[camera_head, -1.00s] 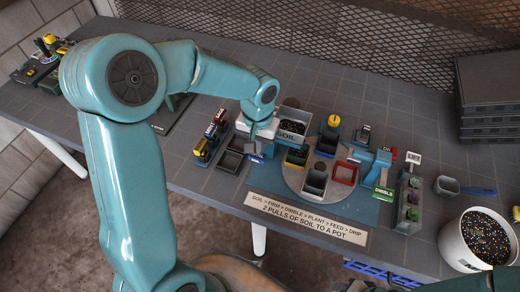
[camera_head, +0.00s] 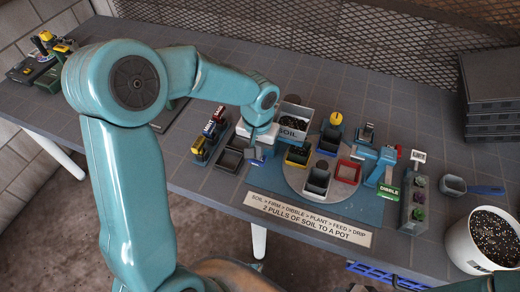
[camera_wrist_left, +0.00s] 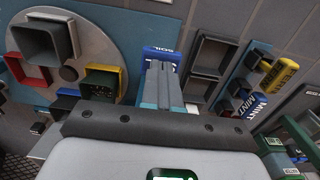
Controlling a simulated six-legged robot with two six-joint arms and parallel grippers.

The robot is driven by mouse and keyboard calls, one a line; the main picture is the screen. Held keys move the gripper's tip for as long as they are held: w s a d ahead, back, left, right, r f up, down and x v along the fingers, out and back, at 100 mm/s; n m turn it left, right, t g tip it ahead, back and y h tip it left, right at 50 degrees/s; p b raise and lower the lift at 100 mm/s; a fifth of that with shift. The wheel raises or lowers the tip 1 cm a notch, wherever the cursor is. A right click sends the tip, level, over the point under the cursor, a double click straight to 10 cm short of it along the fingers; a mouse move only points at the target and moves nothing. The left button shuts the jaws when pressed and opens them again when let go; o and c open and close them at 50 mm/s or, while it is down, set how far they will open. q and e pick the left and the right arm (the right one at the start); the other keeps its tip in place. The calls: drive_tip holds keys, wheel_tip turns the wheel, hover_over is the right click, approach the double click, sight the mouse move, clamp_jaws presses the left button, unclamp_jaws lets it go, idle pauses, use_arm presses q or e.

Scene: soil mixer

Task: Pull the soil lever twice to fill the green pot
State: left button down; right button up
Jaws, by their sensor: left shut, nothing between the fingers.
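The blue soil lever tab, lettered SOIL (camera_wrist_left: 162,53), lies just beyond my left fingertips in the left wrist view; I cannot tell whether they touch. My left gripper (camera_wrist_left: 162,68) is shut and empty; in the head view it (camera_head: 257,150) points down beside the grey soil hopper (camera_head: 293,121), which holds dark soil. A round turntable (camera_head: 293,182) carries several pots. The yellow-edged pot (camera_head: 298,155) below the hopper has speckled soil in it. A grey pot (camera_head: 317,181) at the front looks empty. My right gripper is out of view.
The left tabletop is mostly clear.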

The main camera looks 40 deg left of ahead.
use_arm(q)
drive_tip(key=shift+f, duration=0.45)
drive_tip(key=shift+r, duration=0.1)
drive_tip(key=shift+r+p, duration=1.4)
drive_tip(key=shift+r, duration=0.75)
wheel_tip(320, 180, up, 5)
drive_tip(key=p, duration=0.3)
drive_tip(key=shift+p, duration=0.3)
drive_tip(key=shift+s, duration=0.1)
